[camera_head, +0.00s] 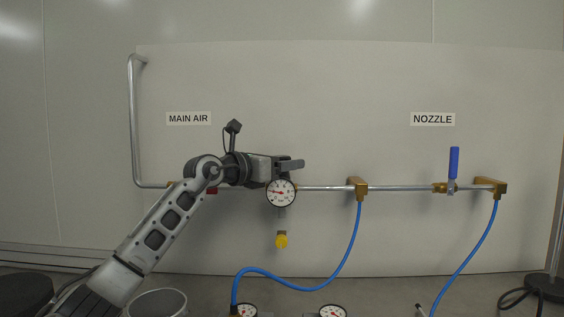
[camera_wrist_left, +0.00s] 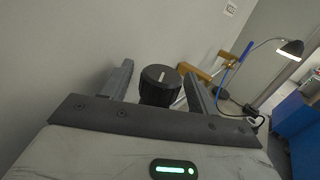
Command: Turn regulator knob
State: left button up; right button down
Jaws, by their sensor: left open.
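The regulator knob (camera_wrist_left: 160,86) is black and ribbed with a white line on its top. In the left wrist view it stands between the two fingers of my open left gripper (camera_wrist_left: 158,84), with a gap visible on each side. In the head view my left gripper (camera_head: 291,164) is at the pipe, just above the round white pressure gauge (camera_head: 280,193), and hides the knob. The gauge has a red needle. My right gripper is not in view.
A metal pipe (camera_head: 325,188) runs along the white panel (camera_head: 350,90). A blue valve handle (camera_head: 454,162) stands upright under the NOZZLE label (camera_head: 433,119). A blue hose (camera_head: 352,245) hangs from a brass fitting (camera_head: 358,187). A yellow part (camera_head: 281,241) hangs below the gauge.

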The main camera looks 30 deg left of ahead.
pick_arm(q)
jog(key=c, duration=1)
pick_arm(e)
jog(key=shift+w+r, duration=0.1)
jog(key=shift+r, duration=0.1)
